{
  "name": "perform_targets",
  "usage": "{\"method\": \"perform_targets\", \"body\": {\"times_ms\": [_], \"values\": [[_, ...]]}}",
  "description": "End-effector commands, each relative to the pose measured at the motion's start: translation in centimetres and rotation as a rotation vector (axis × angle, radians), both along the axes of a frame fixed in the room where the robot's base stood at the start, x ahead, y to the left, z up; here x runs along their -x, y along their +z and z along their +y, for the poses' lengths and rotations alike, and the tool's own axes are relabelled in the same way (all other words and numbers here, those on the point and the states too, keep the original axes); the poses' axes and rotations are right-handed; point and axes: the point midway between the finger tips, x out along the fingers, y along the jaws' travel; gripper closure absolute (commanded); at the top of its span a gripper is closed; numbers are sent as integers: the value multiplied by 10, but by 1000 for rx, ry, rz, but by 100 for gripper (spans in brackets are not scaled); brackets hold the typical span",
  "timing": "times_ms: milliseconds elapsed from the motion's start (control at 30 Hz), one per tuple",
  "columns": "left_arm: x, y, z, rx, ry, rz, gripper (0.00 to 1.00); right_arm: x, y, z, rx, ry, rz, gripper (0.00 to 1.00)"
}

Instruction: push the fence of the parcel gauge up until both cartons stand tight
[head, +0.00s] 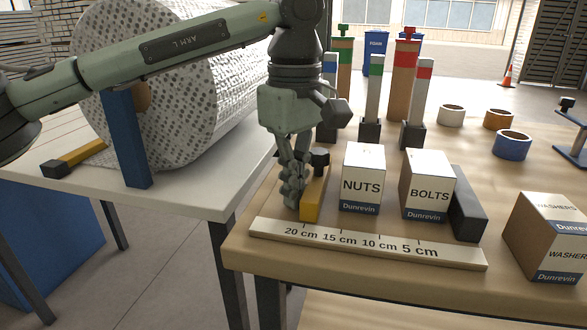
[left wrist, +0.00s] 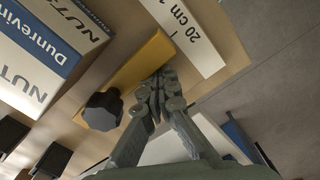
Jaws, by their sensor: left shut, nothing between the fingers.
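The yellow fence (head: 312,196) with its black knob (head: 320,157) stands near the left end of the white scale strip (head: 368,245). The NUTS carton (head: 362,180) stands upright to its right, with a gap between them. The BOLTS carton (head: 427,185) stands further right, with a gap from NUTS. A dark block (head: 468,205) is close beside BOLTS; I cannot tell whether they touch. My left gripper (head: 293,200) is shut and empty, low at the fence's outer left side. In the left wrist view its fingertips (left wrist: 160,88) are beside the fence (left wrist: 130,75); contact is unclear. My right gripper is out of view.
A WASHERS carton (head: 547,238) stands at the right front corner. Tall coloured posts (head: 403,85) and tape rolls (head: 513,145) stand further back. A white table (head: 180,195) with a large wrapped roll (head: 150,90) is at the left, across a gap from the bench.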

Motion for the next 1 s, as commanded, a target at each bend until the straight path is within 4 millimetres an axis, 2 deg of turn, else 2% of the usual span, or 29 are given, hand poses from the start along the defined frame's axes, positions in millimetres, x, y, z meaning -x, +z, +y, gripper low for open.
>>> {"method": "perform_targets", "body": {"times_ms": [1000], "values": [[13, 0, -40, 1, -3, 0, 100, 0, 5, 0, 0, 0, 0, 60]]}}
